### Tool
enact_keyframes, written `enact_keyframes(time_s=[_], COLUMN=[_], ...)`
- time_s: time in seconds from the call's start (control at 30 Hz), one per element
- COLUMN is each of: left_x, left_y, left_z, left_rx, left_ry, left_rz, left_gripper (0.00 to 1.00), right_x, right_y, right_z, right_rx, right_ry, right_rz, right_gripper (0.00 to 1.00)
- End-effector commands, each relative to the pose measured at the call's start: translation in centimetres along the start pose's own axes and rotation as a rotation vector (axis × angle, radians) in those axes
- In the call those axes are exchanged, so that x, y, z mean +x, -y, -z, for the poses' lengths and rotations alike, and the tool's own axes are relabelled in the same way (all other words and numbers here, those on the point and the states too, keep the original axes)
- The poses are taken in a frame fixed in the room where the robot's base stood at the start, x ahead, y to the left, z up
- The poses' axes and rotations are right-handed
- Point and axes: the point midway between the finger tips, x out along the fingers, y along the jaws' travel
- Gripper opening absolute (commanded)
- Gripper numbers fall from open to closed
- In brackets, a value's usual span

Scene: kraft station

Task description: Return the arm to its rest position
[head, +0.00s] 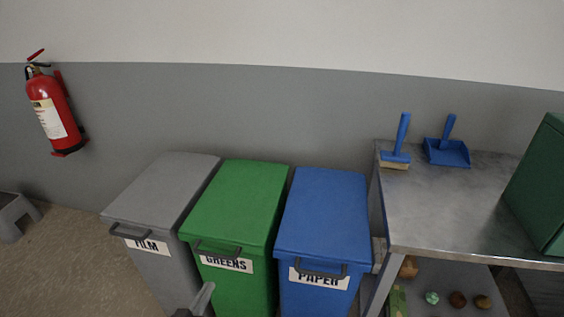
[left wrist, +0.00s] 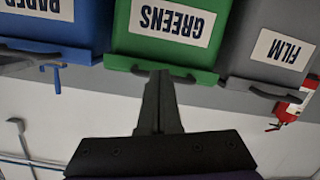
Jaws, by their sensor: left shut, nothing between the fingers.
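My left gripper (head: 201,300) shows at the bottom edge of the head view, in front of the green bin marked GREENS (head: 236,210). In the left wrist view, which is upside down, its fingers (left wrist: 160,78) are shut and empty. Their tips overlap the dark handle of the green bin (left wrist: 165,45) in the picture; I cannot tell whether they touch it. The green lid is down. My right gripper is not in view.
A grey FILM bin (head: 160,195) and a blue PAPER bin (head: 325,215) flank the green one, lids down. A metal table (head: 440,215) on the right holds a blue brush (head: 400,140), a dustpan (head: 447,150) and a green box (head: 545,190). A fire extinguisher (head: 52,110) hangs left.

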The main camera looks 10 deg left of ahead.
Motion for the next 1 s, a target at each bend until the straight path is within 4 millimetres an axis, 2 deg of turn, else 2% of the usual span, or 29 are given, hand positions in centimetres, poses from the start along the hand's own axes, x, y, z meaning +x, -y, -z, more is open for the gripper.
enact_keyframes(time_s=[0.13, 0.27, 0.4, 0.5, 0.63, 0.77, 0.93, 1.0], left_x=[0.0, -0.5, -2.7, -5.2, -8.5, -11.3, -14.6, -15.2], left_y=[-1.9, -6.1, -10.1, -11.4, -11.2, -9.9, -7.5, -7.8], left_z=[-0.6, -2.6, -5.9, -8.1, -10.0, -10.6, -10.1, -8.6], left_rx=[0.011, 0.037, 0.078, 0.116, 0.17, 0.224, 0.297, 0.295], left_ry=[0.049, 0.191, 0.429, 0.604, 0.788, 0.91, 1.005, 1.007], left_rz=[-0.05, -0.153, -0.234, -0.232, -0.166, -0.064, 0.099, 0.109], left_gripper=[0.0, 0.0, 0.0, 0.0, 0.0, 0.0, 0.0, 0.0], right_x=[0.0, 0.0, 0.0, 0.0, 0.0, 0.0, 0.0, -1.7], right_y=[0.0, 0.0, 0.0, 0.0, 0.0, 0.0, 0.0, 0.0], right_z=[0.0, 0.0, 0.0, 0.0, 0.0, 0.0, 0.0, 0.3], right_rx=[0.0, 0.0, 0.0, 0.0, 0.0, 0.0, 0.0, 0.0], right_ry=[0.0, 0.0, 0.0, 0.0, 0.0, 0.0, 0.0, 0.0], right_rz=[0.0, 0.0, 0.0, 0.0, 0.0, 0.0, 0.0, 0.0], right_gripper=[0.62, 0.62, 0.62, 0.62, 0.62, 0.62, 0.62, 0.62])
